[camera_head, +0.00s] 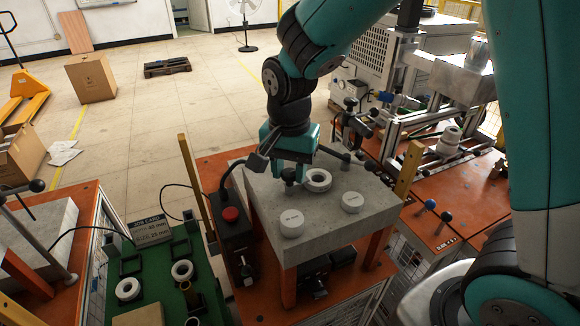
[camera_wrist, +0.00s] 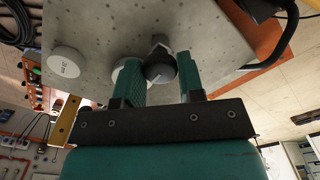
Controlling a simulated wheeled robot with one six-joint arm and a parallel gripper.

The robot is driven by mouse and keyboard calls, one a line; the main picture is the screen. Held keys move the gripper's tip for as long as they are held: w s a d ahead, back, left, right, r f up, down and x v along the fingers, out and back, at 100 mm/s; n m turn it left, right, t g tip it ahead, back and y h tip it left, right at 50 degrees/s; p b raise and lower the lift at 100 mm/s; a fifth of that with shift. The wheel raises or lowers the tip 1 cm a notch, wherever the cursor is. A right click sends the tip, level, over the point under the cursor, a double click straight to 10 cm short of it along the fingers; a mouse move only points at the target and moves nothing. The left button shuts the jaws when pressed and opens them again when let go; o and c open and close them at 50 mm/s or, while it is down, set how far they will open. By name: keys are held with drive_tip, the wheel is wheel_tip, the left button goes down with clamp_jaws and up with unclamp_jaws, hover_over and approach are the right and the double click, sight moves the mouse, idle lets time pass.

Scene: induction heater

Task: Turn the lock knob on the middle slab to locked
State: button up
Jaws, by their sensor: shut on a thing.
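The middle slab (camera_head: 375,217) is a grey speckled block on orange legs. It fills the upper part of the wrist view (camera_wrist: 100,30). The lock knob (camera_head: 289,174) is small and dark and stands near the slab's back edge, partly hidden by my gripper (camera_head: 290,180). In the wrist view the round black knob (camera_wrist: 160,67) sits between the two teal fingers, with a pale line on it. My gripper is shut on this knob. I cannot tell whether the knob is at its locked setting.
A white ring (camera_head: 318,180) lies right beside my gripper on the slab. Two white round pieces (camera_head: 291,223) (camera_head: 352,202) stand nearer the front. A black box with a red button (camera_head: 230,214) stands left of the slab. Yellow posts (camera_head: 409,168) flank it.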

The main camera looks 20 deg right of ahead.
sight(290, 172)
drive_tip(key=shift+w+r+m, duration=0.1)
drive_tip(key=shift+m, duration=0.3)
drive_tip(key=o, duration=0.9)
wheel_tip(290, 172, up, 17)
drive_tip(key=shift+r+b, duration=0.2)
drive_tip(key=shift+b, duration=1)
drive_tip(key=s+a+f+n+y, duration=0.1)
drive_tip(key=s+f+n, duration=0.3)
drive_tip(key=s+n, duration=0.1)
drive_tip(key=s+a+f+n+y+b, duration=0.1)
drive_tip(key=s+a+f+n, duration=0.1)
drive_tip(key=s+f+n, duration=0.2)
drive_tip(key=s+a+f+n+y+b, duration=0.1)
drive_tip(key=s+f+n+y, duration=0.1)
drive_tip(key=s+f+n, duration=0.2)
drive_tip(key=shift+s+a+n, duration=0.15)
drive_tip(key=shift+s+n, duration=0.65)
drive_tip(key=shift+s, duration=0.55)
drive_tip(key=shift+s+a+n, duration=0.1)
drive_tip(key=shift+s+n, duration=0.7)
drive_tip(key=shift+s, duration=0.55)
